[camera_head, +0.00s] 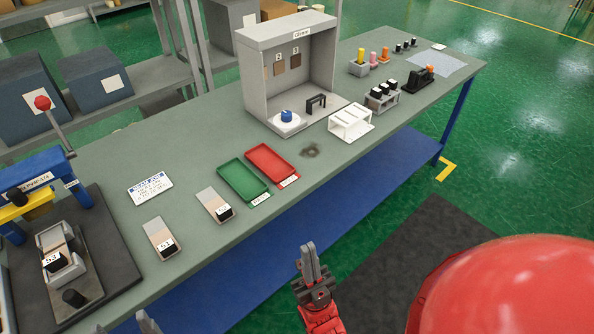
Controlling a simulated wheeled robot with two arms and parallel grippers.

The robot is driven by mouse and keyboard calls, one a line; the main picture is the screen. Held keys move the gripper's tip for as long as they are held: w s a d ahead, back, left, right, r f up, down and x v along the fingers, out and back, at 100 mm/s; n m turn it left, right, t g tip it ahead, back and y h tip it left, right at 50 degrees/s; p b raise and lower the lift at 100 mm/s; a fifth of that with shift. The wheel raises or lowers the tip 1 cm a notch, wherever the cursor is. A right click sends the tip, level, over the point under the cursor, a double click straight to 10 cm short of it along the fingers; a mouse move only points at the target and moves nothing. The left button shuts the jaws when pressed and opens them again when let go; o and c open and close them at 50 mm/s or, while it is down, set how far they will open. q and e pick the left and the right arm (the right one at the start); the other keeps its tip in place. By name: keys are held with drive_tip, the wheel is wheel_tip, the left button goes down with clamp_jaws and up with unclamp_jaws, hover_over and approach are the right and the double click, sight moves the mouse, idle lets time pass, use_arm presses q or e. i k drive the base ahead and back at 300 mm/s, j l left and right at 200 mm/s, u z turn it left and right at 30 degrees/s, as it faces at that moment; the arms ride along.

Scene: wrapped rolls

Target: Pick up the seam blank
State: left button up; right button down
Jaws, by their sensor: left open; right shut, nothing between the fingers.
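Two flat blanks, each with a light end and a black end bearing a small white label, lie on the grey-green bench: one labelled S1 (157,231) and one labelled S2 (210,200). A similar labelled piece (54,246), apparently S3, sits in the holder of the blue press at left. I cannot tell which is the seam blank. My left gripper (121,322) shows only its fingertips at the bottom edge, spread apart and empty, below the S1 blank. My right gripper (309,256) is shut and empty, in front of the bench.
A green tray (243,179) and a red tray (269,162) lie right of the blanks. A white text card (150,188) lies behind them. The blue press (40,170) with a red-knobbed lever stands at left. A grey booth (288,65) and white rack (350,122) stand farther back.

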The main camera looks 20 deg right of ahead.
sight(58, 257)
drive_tip(key=z, duration=0.3)
drive_tip(key=u, duration=1.25)
drive_tip(key=l+u, duration=0.15)
drive_tip(key=i+l, duration=0.2)
drive_tip(key=u, duration=0.05)
